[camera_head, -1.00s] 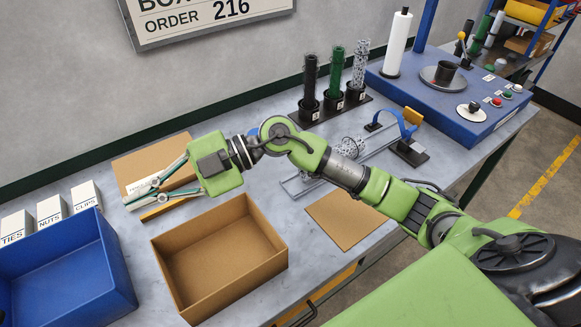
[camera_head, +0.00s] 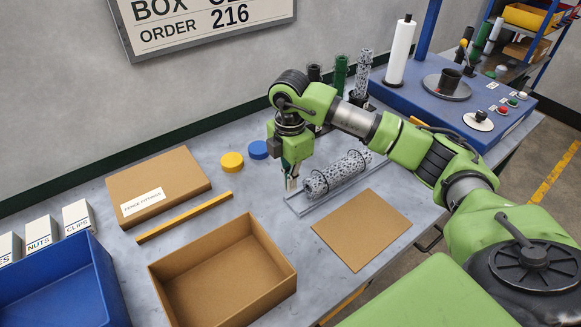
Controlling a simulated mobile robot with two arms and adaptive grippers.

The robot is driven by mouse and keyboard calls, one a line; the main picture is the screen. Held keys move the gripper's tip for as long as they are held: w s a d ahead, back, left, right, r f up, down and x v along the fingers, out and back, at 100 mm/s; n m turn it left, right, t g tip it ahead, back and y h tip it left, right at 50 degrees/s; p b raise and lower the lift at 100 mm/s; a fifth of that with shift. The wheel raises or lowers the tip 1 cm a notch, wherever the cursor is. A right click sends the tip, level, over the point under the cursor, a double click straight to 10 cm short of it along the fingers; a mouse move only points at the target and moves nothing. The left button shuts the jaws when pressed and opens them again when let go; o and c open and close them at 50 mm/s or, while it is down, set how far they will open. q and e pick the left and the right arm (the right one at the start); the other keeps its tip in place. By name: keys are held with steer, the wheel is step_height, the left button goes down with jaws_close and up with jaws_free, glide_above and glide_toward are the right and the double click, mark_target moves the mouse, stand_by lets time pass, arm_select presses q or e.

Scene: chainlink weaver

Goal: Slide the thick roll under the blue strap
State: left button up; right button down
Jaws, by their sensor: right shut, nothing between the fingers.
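The thick roll (camera_head: 337,174), a grey speckled mesh cylinder with dark bands near its ends, lies in a clear shallow channel (camera_head: 312,207) on the bench. My right gripper (camera_head: 291,184) points down, shut and empty, just off the roll's left end; whether it touches the roll cannot be told. The blue strap is hidden behind my right arm beyond the roll's right end; only a small orange piece (camera_head: 419,122) shows above the arm there. My left gripper is out of view.
An open cardboard box (camera_head: 166,283) stands in front, with a closed labelled box (camera_head: 181,183) and a yellow bar (camera_head: 184,217) behind. Yellow (camera_head: 231,161) and blue (camera_head: 258,150) discs lie beyond. A flat brown sheet (camera_head: 362,229) lies before the channel. Upright rolls (camera_head: 341,73) stand behind.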

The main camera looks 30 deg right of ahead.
step_height(320, 180, down, 4)
steer(key=shift+r+p, duration=0.15)
steer(key=shift+p, duration=0.3)
steer(key=d+p, duration=0.1)
steer(key=d, duration=0.2)
steer(key=shift+w+d, duration=0.1)
steer(key=shift+d+p, duration=0.35)
steer(key=shift+d, duration=0.05)
steer(key=shift+f, duration=0.2)
steer(key=shift+w, duration=0.1)
